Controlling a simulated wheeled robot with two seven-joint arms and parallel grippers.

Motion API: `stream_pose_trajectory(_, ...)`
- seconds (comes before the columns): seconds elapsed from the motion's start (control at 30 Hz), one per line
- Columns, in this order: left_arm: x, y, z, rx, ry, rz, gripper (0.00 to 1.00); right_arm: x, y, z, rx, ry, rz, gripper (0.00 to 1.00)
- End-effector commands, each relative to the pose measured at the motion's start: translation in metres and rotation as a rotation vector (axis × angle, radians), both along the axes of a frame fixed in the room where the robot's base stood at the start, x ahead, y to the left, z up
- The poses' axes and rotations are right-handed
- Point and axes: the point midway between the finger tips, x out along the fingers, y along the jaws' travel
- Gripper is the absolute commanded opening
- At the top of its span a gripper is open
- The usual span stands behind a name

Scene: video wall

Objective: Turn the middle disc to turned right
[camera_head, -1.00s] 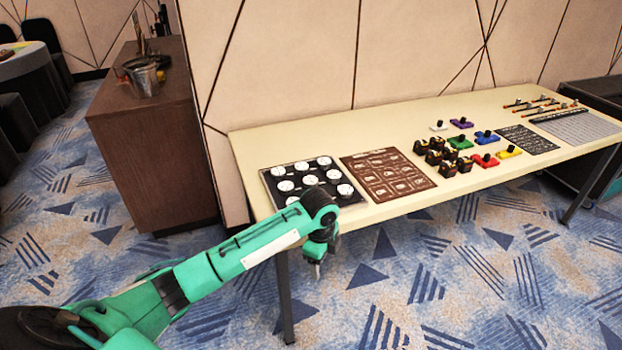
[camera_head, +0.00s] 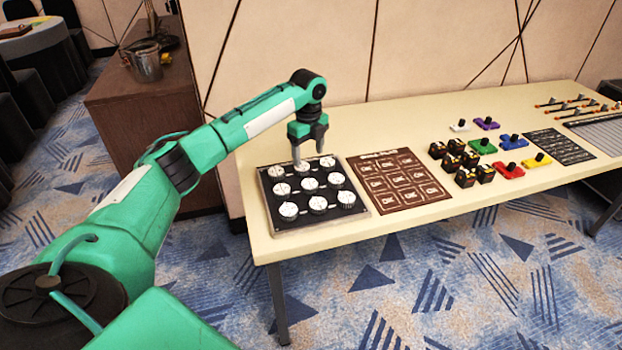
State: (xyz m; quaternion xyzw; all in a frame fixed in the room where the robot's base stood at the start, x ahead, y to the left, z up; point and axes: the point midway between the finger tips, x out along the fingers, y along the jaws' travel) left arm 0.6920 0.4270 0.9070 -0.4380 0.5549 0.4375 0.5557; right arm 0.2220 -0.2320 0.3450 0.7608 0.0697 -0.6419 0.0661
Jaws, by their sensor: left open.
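A black panel (camera_head: 274,222) lies at the left end of the table, with white round discs in a three-by-three grid. The middle disc (camera_head: 309,185) sits in the centre of the grid; its marking is too small to read. My left gripper (camera_head: 307,157) is open and points down above the panel's back row, behind the middle disc. Its fingertips are close to the back-row discs; I cannot tell whether they touch. My right gripper is not in view.
A brown board (camera_head: 395,182) lies right of the panel. Black blocks (camera_head: 467,160) and coloured switches (camera_head: 509,170) stand farther right. The table's front strip (camera_head: 350,229) is clear. A brown cabinet (camera_head: 133,120) with a metal bucket (camera_head: 147,66) stands at left.

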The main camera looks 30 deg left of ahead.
Motion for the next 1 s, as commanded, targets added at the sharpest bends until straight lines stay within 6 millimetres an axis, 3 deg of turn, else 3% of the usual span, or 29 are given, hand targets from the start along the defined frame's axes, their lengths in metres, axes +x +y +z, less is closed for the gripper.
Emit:
stream_pose_trajectory(0.3, 0.0, 0.0, -0.07, 0.001, 0.003, 0.002, 0.69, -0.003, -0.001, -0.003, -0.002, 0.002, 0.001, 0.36)
stream_pose_trajectory(0.5, 0.0, -0.001, -0.099, 0.001, 0.001, 0.001, 0.69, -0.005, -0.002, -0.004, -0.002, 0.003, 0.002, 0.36)
stream_pose_trajectory(0.7, 0.0, 0.0, -0.111, 0.001, 0.0, 0.0, 0.69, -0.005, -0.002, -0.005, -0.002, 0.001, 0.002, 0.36)
stream_pose_trajectory(0.97, 0.0, 0.0, -0.112, 0.001, -0.001, 0.0, 0.69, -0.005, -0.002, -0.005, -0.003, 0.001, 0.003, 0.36)
stream_pose_trajectory(1.0, 0.0, 0.0, -0.112, 0.001, -0.001, 0.001, 0.61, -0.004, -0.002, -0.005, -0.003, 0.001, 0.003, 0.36)
